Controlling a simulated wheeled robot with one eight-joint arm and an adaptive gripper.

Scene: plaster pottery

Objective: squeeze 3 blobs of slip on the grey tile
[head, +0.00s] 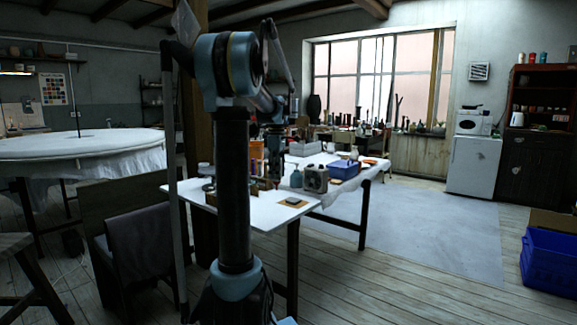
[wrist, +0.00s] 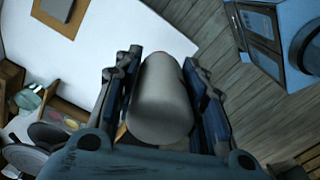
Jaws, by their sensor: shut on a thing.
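My gripper (wrist: 162,60) is shut on a pale grey, rounded squeeze bottle (wrist: 160,100), which lies between both fingers in the wrist view. The grey tile (wrist: 56,9) is at the top left of the wrist view, cut by the frame edge, on a tan board (wrist: 60,28). The part of the tile that shows looks plain. The bottle is apart from the tile. There my arm hides the bottle, and I cannot make out my gripper.
The white table (head: 262,215) is clear around the board. Behind it stand a teal bottle (head: 296,178), a greyish radio-like box (head: 315,179) and a blue basin (head: 343,170). The wrist view shows a wooden rack (wrist: 62,108) and dark round dishes (wrist: 45,135) at lower left.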

